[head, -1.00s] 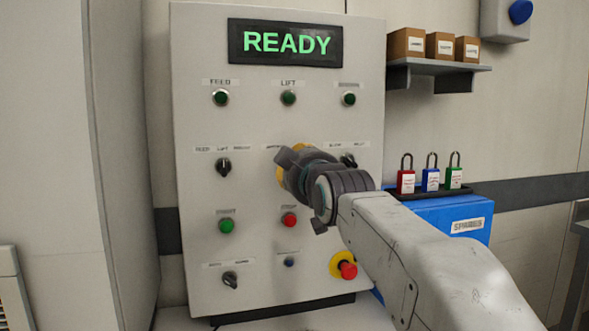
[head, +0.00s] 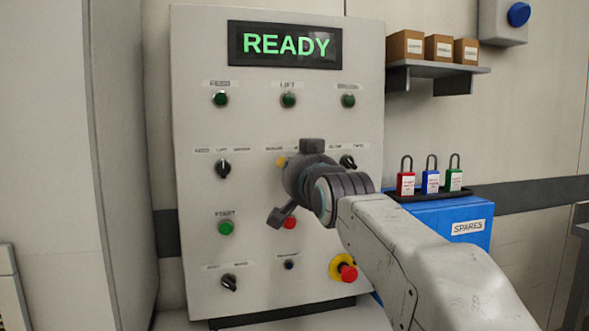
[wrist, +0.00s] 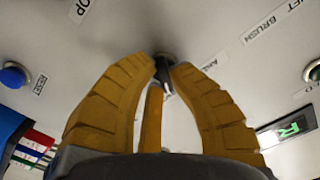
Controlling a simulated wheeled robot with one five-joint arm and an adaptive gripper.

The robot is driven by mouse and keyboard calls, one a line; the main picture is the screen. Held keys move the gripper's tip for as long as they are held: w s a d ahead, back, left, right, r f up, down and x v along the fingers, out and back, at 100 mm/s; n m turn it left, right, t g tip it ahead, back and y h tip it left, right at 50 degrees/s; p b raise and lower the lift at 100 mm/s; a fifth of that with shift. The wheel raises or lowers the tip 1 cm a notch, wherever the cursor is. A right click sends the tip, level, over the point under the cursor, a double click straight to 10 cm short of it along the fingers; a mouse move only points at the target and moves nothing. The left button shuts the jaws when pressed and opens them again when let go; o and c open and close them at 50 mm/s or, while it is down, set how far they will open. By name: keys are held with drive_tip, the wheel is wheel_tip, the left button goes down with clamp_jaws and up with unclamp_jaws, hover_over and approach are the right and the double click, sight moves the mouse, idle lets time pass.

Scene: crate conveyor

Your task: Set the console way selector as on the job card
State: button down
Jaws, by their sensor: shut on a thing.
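The console (head: 190,120) is a grey upright panel with a lit green READY display (head: 286,44). My gripper (head: 281,162) reaches to the middle selector of the second control row, and my wrist hides most of that selector in the head view. In the wrist view, the yellow fingers close around the black selector knob (wrist: 163,69), one on each side. The knob's pointer direction is hard to read between the fingers. I see no job card in these frames.
Beside the held knob are a left selector (head: 223,168) and a right selector (head: 348,162). Below are a green button (head: 226,228), a red button (head: 290,223) and a red emergency stop (head: 348,272). A blue spares box (head: 470,212) with padlocks stands at the right.

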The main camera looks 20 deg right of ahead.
drive_tip(key=shift+a+f+m, duration=0.1)
drive_tip(key=shift+f+m, duration=0.1)
drive_tip(key=shift+m, duration=1.1)
drive_tip(key=c, duration=1.1)
unclamp_jaws()
drive_tip(key=shift+r, duration=0.1)
drive_tip(key=shift+c, duration=0.2)
drive_tip(key=s, duration=1.2)
drive_tip(key=shift+r+p, duration=0.1)
drive_tip(key=shift+p, duration=0.35)
